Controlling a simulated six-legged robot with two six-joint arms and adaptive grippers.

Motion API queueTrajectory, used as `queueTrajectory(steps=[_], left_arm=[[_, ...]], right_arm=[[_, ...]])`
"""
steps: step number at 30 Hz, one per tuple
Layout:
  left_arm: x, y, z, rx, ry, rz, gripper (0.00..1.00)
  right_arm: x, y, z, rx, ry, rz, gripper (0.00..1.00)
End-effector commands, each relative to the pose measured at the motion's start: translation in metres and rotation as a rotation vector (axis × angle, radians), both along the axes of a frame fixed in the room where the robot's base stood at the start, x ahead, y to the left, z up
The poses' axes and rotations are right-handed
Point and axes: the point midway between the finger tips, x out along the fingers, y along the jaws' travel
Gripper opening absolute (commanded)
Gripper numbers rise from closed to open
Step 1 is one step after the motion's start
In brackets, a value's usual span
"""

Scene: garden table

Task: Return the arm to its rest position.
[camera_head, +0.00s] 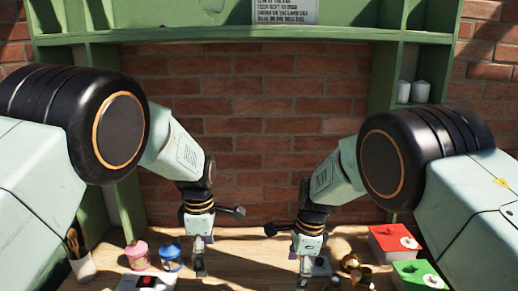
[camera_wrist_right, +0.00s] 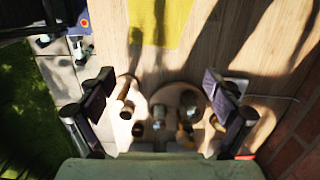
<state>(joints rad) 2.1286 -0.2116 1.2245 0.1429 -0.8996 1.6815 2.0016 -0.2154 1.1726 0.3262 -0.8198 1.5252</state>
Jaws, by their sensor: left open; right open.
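Both my arms hang over the wooden table, with the grippers pointing down. My left gripper (camera_head: 198,262) is open and empty, to the right of a blue-lidded jar. My right gripper (camera_head: 304,266) is open, left of several small brass-coloured items (camera_head: 357,271). In the right wrist view the dark fingers of the right gripper (camera_wrist_right: 160,106) stand wide apart with nothing held between them. Beyond them, small items sit on a round wooden board (camera_wrist_right: 176,97). The fingertips in the head view are small and partly unclear.
A pink-lidded jar (camera_head: 138,254), a blue-lidded jar (camera_head: 171,257) and a white cup with brushes (camera_head: 82,264) stand at left. A red box (camera_head: 393,241) and a green box (camera_head: 419,274) stand at right. A green shelf frame and brick wall (camera_head: 265,110) close off the back.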

Motion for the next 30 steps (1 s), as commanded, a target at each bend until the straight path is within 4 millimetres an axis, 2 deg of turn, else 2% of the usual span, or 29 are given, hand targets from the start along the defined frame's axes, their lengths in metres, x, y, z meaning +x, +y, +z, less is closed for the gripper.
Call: queueTrajectory(steps=[3,11,30], left_arm=[[0.000,0.000,0.000,0.000,0.000,0.000,0.91],[0.000,0.000,0.000,0.000,0.000,0.000,0.91],[0.000,0.000,0.000,0.000,0.000,0.000,0.91]], right_arm=[[0.001,-0.003,0.021,0.000,-0.003,0.000,0.91],[0.000,-0.009,0.061,0.000,-0.002,-0.001,0.91],[-0.001,0.007,-0.046,0.000,0.003,0.000,0.91]])
